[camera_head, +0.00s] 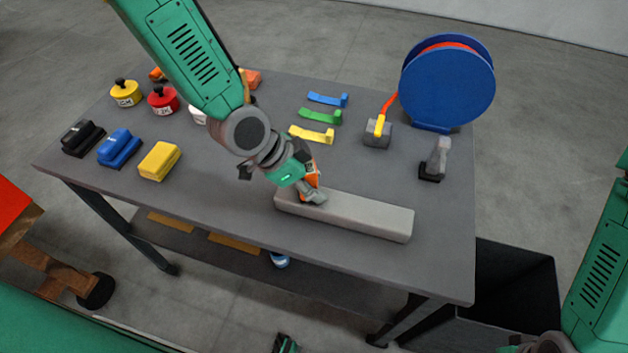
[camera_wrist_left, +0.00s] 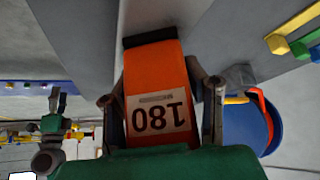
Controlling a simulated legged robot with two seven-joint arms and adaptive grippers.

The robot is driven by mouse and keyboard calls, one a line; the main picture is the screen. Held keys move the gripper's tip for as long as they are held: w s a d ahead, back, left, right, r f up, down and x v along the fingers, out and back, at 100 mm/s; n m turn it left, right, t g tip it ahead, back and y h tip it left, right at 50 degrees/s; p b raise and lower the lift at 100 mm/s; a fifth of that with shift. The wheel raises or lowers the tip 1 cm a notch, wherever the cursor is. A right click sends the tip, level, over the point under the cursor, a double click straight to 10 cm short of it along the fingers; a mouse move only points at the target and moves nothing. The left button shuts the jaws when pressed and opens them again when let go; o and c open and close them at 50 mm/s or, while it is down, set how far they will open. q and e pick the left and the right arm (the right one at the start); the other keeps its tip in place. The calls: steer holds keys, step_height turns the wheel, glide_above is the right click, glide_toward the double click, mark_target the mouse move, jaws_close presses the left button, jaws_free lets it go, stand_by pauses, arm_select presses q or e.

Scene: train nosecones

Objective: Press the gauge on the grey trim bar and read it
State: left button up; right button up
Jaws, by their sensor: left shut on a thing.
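The grey trim bar (camera_head: 350,217) lies along the near right part of the table. My left gripper (camera_head: 312,190) is over the bar's left end, shut on an orange block (camera_head: 311,175). In the left wrist view the orange block (camera_wrist_left: 152,75) sits between the two fingers (camera_wrist_left: 162,108) and has a white label reading 180, upside down. Its dark far end is at or close to a grey surface; I cannot tell whether it touches. I see no dial or reading display, so I cannot tell which thing is the gauge.
On the table (camera_head: 235,195) are yellow (camera_head: 126,93) and red (camera_head: 163,100) pots, black, blue and yellow blocks (camera_head: 159,161), coloured strips (camera_head: 320,117), a blue reel (camera_head: 447,82) and an upright grey-handled tool (camera_head: 436,160). A black bin (camera_head: 515,290) stands beyond the right edge.

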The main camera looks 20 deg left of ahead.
mark_target(314, 165)
arm_select(q)
steer(key=shift+s, duration=0.1)
steer(key=shift+r+p, duration=0.8)
step_height(314, 165, up, 6)
steer(key=p, duration=0.4)
steer(key=shift+f, duration=0.25)
steer(key=shift+f, duration=0.1)
stand_by(0.6)
